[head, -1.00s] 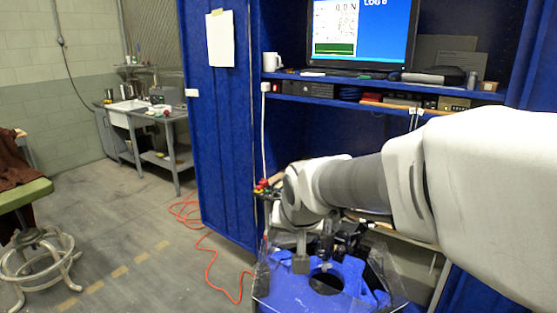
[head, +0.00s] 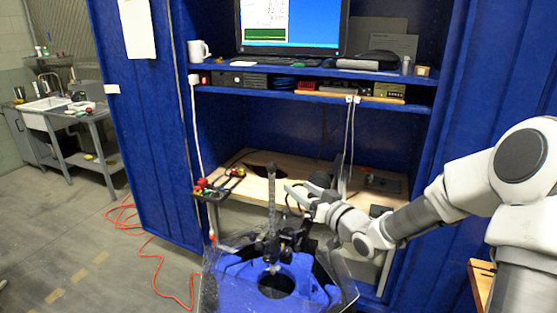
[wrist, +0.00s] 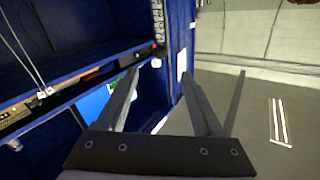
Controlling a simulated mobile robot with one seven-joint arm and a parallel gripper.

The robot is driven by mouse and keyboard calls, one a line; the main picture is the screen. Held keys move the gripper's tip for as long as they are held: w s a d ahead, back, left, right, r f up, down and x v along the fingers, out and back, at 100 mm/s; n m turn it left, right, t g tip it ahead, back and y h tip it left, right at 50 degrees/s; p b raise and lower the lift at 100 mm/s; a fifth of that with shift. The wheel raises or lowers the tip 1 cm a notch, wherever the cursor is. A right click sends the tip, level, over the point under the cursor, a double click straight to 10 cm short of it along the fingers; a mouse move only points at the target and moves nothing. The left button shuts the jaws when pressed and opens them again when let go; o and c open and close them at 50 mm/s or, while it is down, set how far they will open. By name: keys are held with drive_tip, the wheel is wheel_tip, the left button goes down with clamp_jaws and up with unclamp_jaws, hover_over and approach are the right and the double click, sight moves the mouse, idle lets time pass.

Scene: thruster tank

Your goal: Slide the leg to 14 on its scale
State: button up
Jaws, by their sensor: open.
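A dark upright leg (head: 271,200) rises from a black clamp-like mount (head: 270,246) over the blue tank top (head: 235,290) in the head view. No scale marks or numbers can be read on it. My gripper (head: 288,191) is just right of the leg's upper part, with its fingers pointing left. I cannot tell whether it touches the leg or stands in front of or behind it. In the wrist view my gripper (wrist: 160,80) is open, with nothing between its fingers. The leg cannot be made out in the wrist view.
Clear panels (head: 338,285) edge the tank. A wooden bench (head: 250,182) inside the blue cabinet lies behind it. Red and yellow parts (head: 203,186) sit left of the leg. An orange cable (head: 160,280) lies on the open floor. A monitor (head: 290,25) stands above.

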drive_tip(key=p+x, duration=0.2)
drive_tip(key=x, duration=1.5)
drive_tip(key=shift+a+r, duration=0.2)
drive_tip(key=shift+r, duration=0.05)
clamp_jaws()
idle(0.8)
